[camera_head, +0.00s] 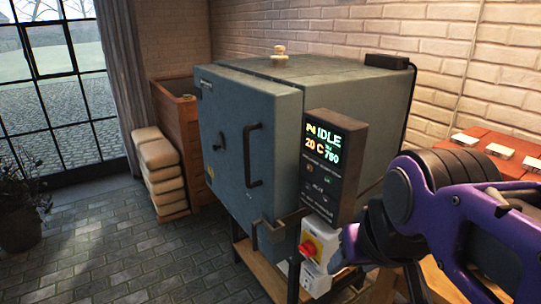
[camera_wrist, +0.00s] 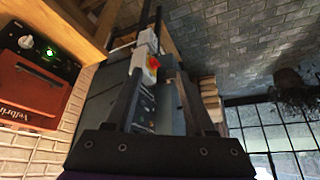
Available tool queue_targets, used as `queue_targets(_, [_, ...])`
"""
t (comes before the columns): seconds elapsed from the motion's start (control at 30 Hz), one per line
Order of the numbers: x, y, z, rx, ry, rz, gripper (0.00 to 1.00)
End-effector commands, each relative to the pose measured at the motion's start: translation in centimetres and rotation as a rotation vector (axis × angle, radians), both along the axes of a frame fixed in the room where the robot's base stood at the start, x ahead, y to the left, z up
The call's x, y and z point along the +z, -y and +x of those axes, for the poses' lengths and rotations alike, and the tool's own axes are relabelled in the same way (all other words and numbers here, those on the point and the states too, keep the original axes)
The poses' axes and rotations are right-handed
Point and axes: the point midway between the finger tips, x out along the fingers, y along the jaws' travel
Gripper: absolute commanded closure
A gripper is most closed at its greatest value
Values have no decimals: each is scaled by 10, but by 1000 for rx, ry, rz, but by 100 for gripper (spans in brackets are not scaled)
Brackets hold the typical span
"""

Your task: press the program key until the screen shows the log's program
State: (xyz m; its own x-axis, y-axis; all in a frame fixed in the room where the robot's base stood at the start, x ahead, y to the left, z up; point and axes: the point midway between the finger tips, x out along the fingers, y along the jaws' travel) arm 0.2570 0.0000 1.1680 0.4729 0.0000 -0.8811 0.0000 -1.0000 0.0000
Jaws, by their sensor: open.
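The grey kiln (camera_head: 251,110) stands in the middle of the head view with its door shut. Its dark control panel (camera_head: 329,168) is on the front right edge. The lit screen (camera_head: 322,145) reads IDLE, 20 C and what looks like 760; the program mark before IDLE is too small to read surely. Small keys (camera_head: 317,190) show below, with labels I cannot read. My gripper (camera_wrist: 157,40) is open and empty in the wrist view, its dark fingers spread in front of the kiln. The panel (camera_wrist: 145,105) shows between them. No log is recognisable.
A red and yellow switch (camera_head: 311,248) is below the panel; it also shows in the wrist view (camera_wrist: 152,64). A brick wall (camera_head: 330,30) stands behind the kiln. Stacked cream blocks (camera_head: 163,172) and a plant (camera_head: 20,190) are at left. The paved floor (camera_head: 120,245) is clear.

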Motion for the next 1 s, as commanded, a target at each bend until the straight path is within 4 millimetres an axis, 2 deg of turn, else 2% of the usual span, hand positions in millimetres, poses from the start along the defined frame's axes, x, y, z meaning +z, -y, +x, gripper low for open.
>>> queue_targets(0.1, [0, 0, 0, 0, 0, 0, 47])
queue_targets(0.4, [0, 0, 0, 0, -1, 0, 100])
queue_targets(1.0, [0, 0, 0, 0, -1, 0, 100])
